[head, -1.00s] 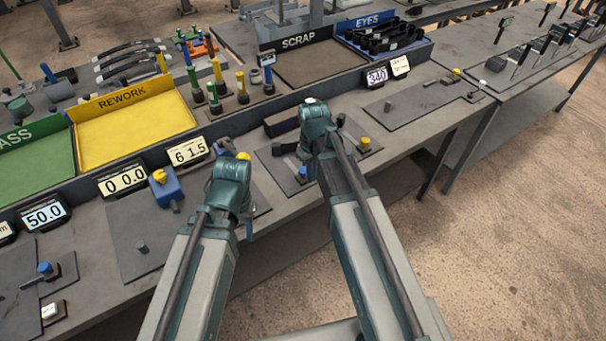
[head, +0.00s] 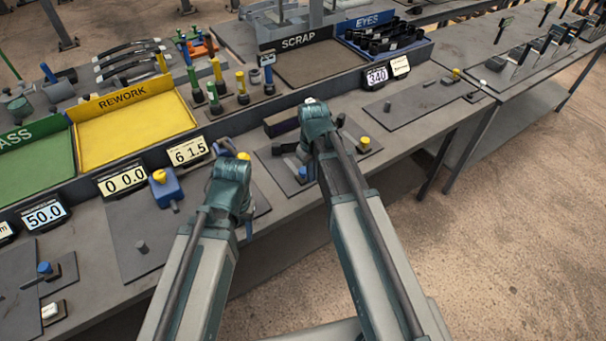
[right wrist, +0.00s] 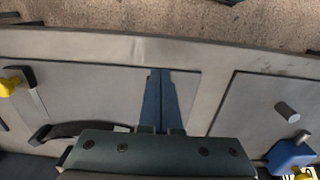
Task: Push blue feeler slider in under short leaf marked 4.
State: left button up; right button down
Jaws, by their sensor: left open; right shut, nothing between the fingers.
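A blue block with a yellow knob (head: 165,186) stands on a dark plate, left of my left gripper. It also shows at the lower right of the right wrist view (right wrist: 291,155). A smaller blue knob (head: 45,268) sits on another plate at far left. I cannot tell which is the feeler slider. A dark curved strip (right wrist: 80,129), possibly a leaf, lies beside my right gripper; no 4 is readable. My right gripper (right wrist: 161,73) is shut and empty over the middle plate. My left gripper (head: 224,148) is open; its arm partly hides it.
A grey peg (head: 141,246) stands on the left plate. A yellow knob (head: 364,142) is on the middle plate's right side. Number displays (head: 188,152) and the yellow rework tray (head: 135,118) line the bench behind. The bench's front edge is near both arms.

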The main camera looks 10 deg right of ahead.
jog(key=shift+f, duration=0.15)
jog(key=shift+f+b, duration=0.9)
jog(key=shift+b, duration=0.15)
jog(key=shift+w, duration=0.2)
jog(key=shift+w+a, duration=0.4)
jog(key=shift+w, duration=0.6)
jog(key=shift+w+a, duration=0.35)
jog(key=shift+w, duration=0.65)
jog(key=shift+w+a, duration=0.4)
jog(key=shift+w, duration=0.7)
dwell(0.5)
jog(key=shift+r, duration=0.15)
